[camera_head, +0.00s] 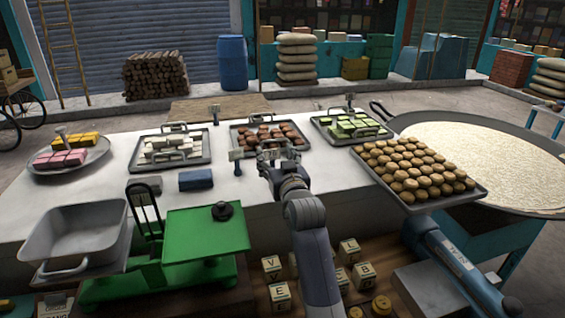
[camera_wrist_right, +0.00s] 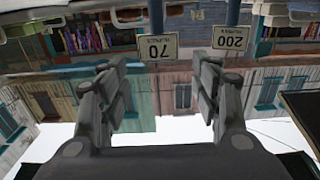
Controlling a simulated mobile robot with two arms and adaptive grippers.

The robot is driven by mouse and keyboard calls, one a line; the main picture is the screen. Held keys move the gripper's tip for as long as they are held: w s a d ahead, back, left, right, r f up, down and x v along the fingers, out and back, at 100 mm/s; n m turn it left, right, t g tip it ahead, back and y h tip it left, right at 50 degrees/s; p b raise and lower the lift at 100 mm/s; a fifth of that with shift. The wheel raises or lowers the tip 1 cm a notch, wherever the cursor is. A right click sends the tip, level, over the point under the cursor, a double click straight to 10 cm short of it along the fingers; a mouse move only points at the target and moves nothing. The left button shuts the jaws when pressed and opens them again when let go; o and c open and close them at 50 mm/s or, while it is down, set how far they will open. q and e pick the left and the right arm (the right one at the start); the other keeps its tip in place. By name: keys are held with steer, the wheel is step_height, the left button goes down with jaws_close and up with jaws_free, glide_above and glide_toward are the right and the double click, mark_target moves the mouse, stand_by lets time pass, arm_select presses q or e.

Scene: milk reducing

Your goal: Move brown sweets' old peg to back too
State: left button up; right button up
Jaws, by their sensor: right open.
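The brown sweets (camera_head: 282,131) sit on a dark metal tray (camera_head: 236,131) in the middle row. A small price peg marked 70 (camera_head: 269,154) is by the tray's front edge; it also shows upside down in the wrist view (camera_wrist_right: 157,47), between the fingers. A peg marked 200 (camera_wrist_right: 228,40) appears beside it there, and a blue-stemmed peg (camera_head: 236,157) stands just left of the gripper in the head view. My right gripper (camera_head: 278,148) is open around the 70 peg's line of sight; contact cannot be told. My left gripper is not in view.
Trays of white sweets (camera_head: 170,146) and green sweets (camera_head: 350,127) flank the brown ones. A large tray of round sweets (camera_head: 412,168) lies at the right. A green scale (camera_head: 205,235) stands at front left.

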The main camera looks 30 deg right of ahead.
steer(key=p+v, duration=0.2)
steer(key=v, duration=0.5)
stand_by(0.5)
